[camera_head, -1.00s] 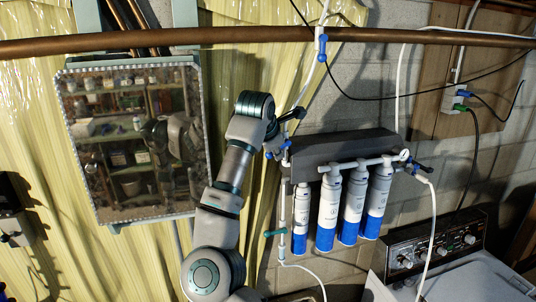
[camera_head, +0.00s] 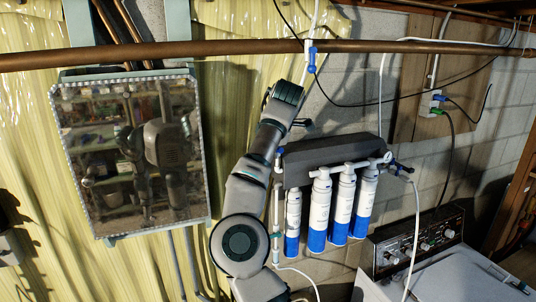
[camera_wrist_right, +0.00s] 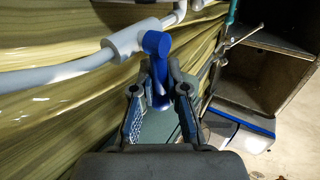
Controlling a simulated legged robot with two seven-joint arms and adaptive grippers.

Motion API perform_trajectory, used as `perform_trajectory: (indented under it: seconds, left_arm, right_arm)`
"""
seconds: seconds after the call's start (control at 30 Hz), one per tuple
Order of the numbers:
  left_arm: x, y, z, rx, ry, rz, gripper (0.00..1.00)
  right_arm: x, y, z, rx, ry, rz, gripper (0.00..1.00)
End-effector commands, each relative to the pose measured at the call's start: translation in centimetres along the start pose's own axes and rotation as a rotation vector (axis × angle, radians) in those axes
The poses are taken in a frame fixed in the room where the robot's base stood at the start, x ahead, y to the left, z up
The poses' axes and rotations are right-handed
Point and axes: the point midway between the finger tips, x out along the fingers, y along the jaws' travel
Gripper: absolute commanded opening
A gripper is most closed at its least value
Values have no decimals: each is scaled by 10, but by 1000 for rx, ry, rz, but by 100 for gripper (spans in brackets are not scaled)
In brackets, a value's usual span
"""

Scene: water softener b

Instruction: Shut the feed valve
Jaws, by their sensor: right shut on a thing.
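A blue valve handle (camera_wrist_right: 157,43) sits on a white pipe fitting (camera_wrist_right: 122,40) in the right wrist view. My right gripper (camera_wrist_right: 160,78) is shut on this handle, with a finger on each side of it. In the head view my right arm rises in front of the wall, just left of the filter unit (camera_head: 330,150). The wrist end hides much of the gripper and the pipe there. Another blue valve handle (camera_head: 312,56) is on the white line at the copper pipe. My left gripper is not in view.
Several white-and-blue filter cartridges (camera_head: 319,210) hang under the dark housing. A copper pipe (camera_head: 230,50) crosses the top. A mirrored cabinet (camera_head: 130,150) hangs at left, and a white appliance (camera_head: 440,275) with a dark control panel stands at lower right.

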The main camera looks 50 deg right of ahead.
Motion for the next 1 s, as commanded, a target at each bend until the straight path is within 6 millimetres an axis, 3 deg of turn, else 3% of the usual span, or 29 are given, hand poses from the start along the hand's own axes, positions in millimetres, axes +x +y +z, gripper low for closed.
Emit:
perform_trajectory:
  seconds: [0.3, 0.33, 0.43, 0.77, 1.0]
  left_arm:
    - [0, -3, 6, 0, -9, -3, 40]
    - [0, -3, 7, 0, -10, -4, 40]
    - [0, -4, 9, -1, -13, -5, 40]
    - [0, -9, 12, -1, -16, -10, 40]
    - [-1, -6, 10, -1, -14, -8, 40]
  right_arm:
    - [1, 0, -2, 0, 4, -3, 0]
    - [1, 0, -2, 0, 3, -3, 18]
    - [1, 0, -2, 0, 2, -2, 40]
    - [-3, 0, 3, 2, 2, 1, 40]
    - [-42, 1, 3, 0, 2, 4, 40]
